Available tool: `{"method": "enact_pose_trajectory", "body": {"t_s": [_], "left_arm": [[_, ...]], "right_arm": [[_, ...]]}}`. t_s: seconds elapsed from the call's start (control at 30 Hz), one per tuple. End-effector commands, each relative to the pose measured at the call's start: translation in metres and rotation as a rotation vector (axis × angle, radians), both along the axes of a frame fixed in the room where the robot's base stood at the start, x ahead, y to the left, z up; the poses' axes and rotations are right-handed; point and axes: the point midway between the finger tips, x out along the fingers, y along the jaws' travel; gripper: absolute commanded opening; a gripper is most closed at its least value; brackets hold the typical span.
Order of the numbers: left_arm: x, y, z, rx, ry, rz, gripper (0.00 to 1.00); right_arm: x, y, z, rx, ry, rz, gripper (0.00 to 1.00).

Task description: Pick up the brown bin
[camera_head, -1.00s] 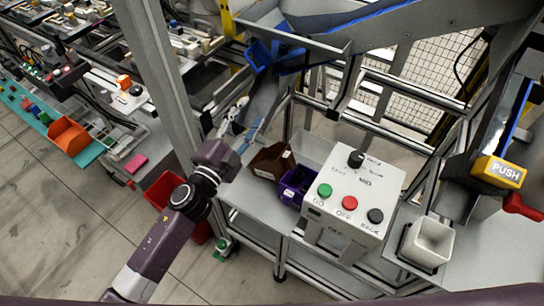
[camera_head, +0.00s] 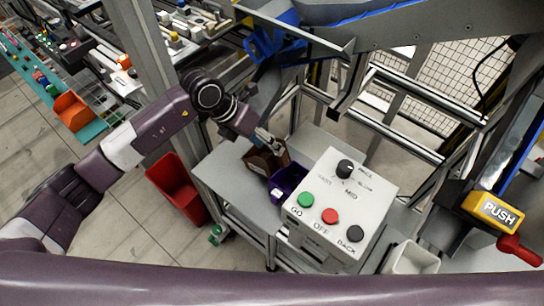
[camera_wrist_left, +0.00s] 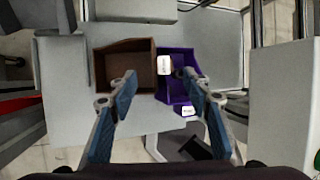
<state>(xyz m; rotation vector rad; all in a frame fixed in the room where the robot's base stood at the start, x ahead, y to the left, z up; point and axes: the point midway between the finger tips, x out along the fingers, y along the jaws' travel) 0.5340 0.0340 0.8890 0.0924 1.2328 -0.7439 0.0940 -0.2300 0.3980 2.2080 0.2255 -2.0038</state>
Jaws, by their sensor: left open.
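The brown bin (camera_head: 262,161) stands on the grey shelf, touching or close beside a purple bin (camera_head: 286,182). My right gripper is not in view.
A white control box (camera_head: 340,208) with knob and buttons stands right of the bins. A red bin (camera_head: 176,188) is on the floor at left. A white bin (camera_head: 410,258) is at lower right. The grey shelf (camera_head: 225,175) is bare left of the bins. A blue bin (camera_head: 272,45) is above.

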Motion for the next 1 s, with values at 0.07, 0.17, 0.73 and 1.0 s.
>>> {"method": "enact_pose_trajectory", "body": {"t_s": [0.07,0.17,0.73,1.0], "left_arm": [[-0.001,-0.006,-0.007,-0.003,0.005,-0.002,0.45],[0.002,-0.012,-0.015,-0.004,0.003,-0.001,0.45],[0.009,-0.036,-0.058,-0.005,0.002,-0.002,0.45],[0.009,-0.036,-0.057,-0.006,0.002,-0.002,0.25]], "right_arm": [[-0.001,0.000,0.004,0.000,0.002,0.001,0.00],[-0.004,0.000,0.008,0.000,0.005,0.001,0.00],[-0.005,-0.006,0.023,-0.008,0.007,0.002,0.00],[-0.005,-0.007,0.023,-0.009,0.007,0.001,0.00]]}}
